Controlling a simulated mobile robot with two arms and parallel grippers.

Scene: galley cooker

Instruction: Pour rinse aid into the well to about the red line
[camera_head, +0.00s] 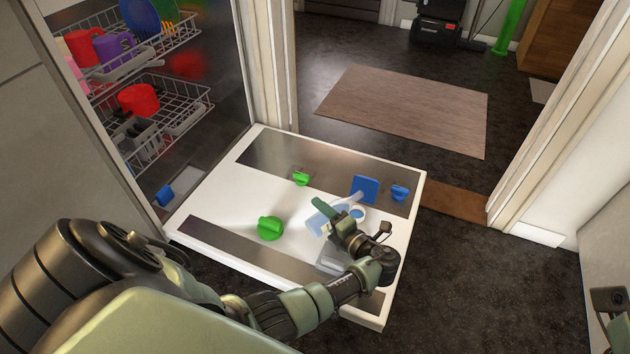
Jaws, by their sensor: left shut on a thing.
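The open dishwasher door (255,190) lies flat with its inner face up. My left gripper (328,214) is over the right part of the door, shut on a pale blue translucent bottle (318,224). The bottle is tilted, and the gripper partly hides it. A small blue-rimmed round opening (357,212), which looks like the well, is just right of the bottle. The red line and any liquid level cannot be made out. A blue flap (366,187) stands up behind the opening, and a blue cap (399,193) sits to its right.
Green knob-like pieces stand on the door, one near (269,229) and one farther back (301,179). Racks with dishes (150,100) fill the dishwasher at left. A door frame (550,120) rises at right. Dark floor (490,280) is clear right of the door. Part of my right arm shows at the right edge.

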